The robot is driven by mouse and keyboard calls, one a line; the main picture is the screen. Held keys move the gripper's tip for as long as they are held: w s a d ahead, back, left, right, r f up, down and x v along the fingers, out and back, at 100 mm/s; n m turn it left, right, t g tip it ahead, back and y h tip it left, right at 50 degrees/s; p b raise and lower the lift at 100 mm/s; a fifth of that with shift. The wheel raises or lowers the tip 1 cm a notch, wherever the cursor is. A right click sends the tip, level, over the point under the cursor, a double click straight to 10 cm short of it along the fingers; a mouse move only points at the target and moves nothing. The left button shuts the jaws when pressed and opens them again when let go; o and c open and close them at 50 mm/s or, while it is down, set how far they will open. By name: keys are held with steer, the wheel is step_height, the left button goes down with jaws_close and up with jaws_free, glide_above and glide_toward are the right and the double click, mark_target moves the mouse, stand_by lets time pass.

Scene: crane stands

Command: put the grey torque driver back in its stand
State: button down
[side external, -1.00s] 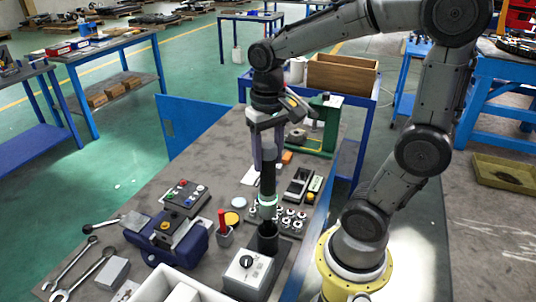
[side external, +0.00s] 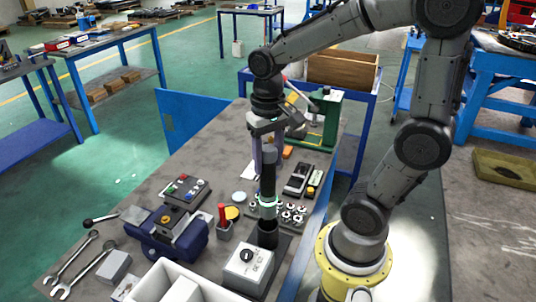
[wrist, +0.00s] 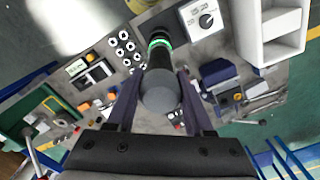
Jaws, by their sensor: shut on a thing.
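The grey torque driver (side external: 268,178) is a dark upright cylinder with a glowing green ring around its lower part. My gripper (side external: 268,161) is shut on its upper end, with one finger on each side. In the wrist view the driver's round grey top (wrist: 161,97) sits between the two fingers (wrist: 160,110). The stand (side external: 267,239) is a short black tube on a plate, directly below the driver. The driver's lower end meets the stand's mouth in the side view; how far inside it is, I cannot tell.
A white box with a black knob (side external: 247,262) stands close beside the stand. A red-handled tool in a small holder (side external: 223,220) and a rack of several round pieces (side external: 293,214) are near the driver. A white tray (side external: 185,284) lies at the front.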

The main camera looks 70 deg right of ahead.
mark_target(268, 181)
steer(key=shift+w+f, duration=0.1)
steer(key=shift+f, duration=3.25)
steer(key=shift+c, duration=1)
jaws_free()
steer(key=shift+f, duration=0.15)
steer(key=shift+r, duration=2.6)
